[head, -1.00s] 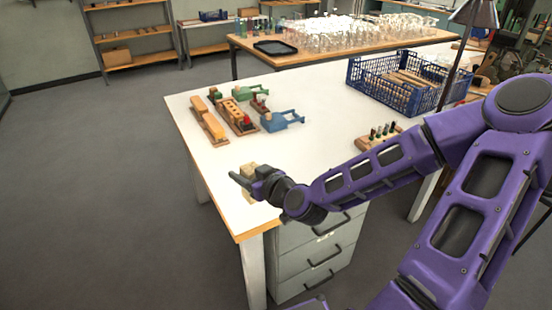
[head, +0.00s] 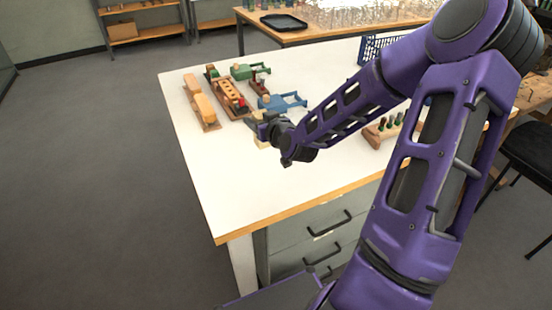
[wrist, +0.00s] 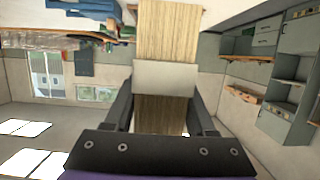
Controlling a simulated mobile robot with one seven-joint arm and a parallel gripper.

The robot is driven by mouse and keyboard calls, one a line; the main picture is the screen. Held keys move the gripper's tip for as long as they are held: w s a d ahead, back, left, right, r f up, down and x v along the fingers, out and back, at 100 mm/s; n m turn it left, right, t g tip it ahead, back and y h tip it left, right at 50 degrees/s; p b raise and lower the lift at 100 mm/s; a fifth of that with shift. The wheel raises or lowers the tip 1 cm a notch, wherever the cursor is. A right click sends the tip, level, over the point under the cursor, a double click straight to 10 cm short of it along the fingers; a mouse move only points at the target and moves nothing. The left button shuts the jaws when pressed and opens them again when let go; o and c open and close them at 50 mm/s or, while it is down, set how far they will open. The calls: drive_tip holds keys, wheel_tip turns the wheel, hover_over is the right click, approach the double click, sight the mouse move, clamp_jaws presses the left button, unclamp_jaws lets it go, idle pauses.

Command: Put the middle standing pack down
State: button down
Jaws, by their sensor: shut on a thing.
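My gripper (head: 266,128) is over the white table, close in front of the blue clamp-like tool, and is shut on a straw-coloured bristle pack (head: 262,144). In the wrist view the pack (wrist: 166,35) has a pale band around it and sits between the two dark fingers (wrist: 164,90). In the head view the gripper hides much of the pack, and I cannot tell whether its lower end touches the table. I cannot make out other standing packs.
On the white table (head: 240,190) stand yellow-topped wooden blocks (head: 206,110), a wooden tray (head: 228,94), a green tool (head: 250,71), a blue tool (head: 285,102) and a wooden rack with pegs (head: 383,132). A blue crate (head: 374,48) is partly hidden behind my arm. The front left tabletop is clear.

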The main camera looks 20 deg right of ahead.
drive_tip(key=shift+w+d+f+b, duration=0.15)
drive_tip(key=shift+f+b, duration=0.4)
drive_tip(key=shift+f, duration=1.85)
drive_tip(key=shift+d+f+b, duration=0.15)
drive_tip(key=shift+f+b, duration=0.35)
drive_tip(key=shift+f, duration=1.9)
drive_tip(key=shift+f, duration=0.1)
drive_tip(key=shift+c, duration=1.1)
unclamp_jaws()
